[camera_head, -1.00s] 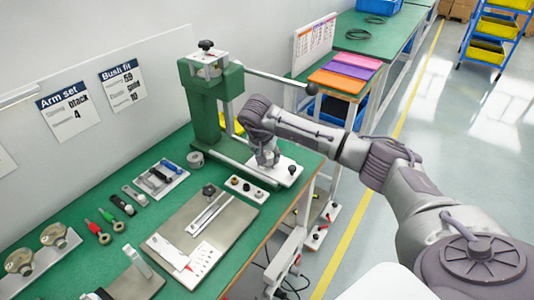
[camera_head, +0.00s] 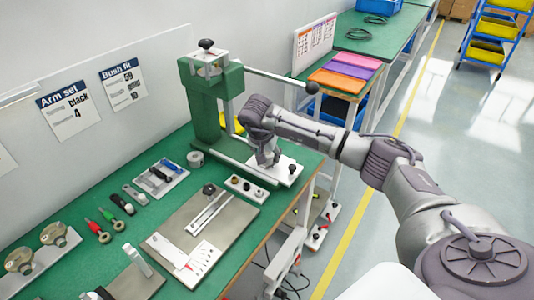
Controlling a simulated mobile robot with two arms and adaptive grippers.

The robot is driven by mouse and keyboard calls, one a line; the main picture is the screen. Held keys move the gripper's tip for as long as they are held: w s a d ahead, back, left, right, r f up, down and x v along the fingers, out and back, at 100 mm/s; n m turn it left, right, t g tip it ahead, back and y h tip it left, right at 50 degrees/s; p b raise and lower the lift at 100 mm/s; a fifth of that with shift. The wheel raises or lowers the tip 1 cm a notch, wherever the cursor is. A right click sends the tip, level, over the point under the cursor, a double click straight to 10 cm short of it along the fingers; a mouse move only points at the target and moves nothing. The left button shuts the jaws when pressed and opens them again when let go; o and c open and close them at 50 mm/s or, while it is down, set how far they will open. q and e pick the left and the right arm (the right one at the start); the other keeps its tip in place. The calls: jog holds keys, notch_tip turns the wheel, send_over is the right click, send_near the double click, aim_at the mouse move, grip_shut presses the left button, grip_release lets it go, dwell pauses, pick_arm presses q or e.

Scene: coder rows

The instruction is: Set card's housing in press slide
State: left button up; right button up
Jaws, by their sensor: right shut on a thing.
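The green press (camera_head: 205,110) stands at the back right of the bench, its long lever pointing right. Its slide, a pale plate (camera_head: 286,176) with a black knob, reaches out in front toward the bench edge. My right gripper (camera_head: 266,161) is low over the slide's press-side half, pointing down. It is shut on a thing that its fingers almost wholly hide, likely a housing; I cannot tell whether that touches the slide. Cards on the wall read "Arm set" (camera_head: 67,110) and "Bush fit" (camera_head: 123,86). My left gripper is out of view.
A small block with several knobs (camera_head: 246,189) lies close left of the slide. A grey ring (camera_head: 195,159), a tool tray (camera_head: 161,178), green- and red-handled tools and a grey fixture plate (camera_head: 230,225) fill the bench's left and middle.

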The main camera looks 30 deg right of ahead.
jog(key=shift+s+f, duration=0.1)
jog(key=shift+f, duration=0.15)
jog(key=o, duration=1.3)
jog(key=shift+f, duration=0.1)
jog(key=shift+a+r, duration=0.15)
jog(key=shift+r, duration=0.25)
jog(key=v, duration=1.1)
jog(key=shift+r, duration=0.15)
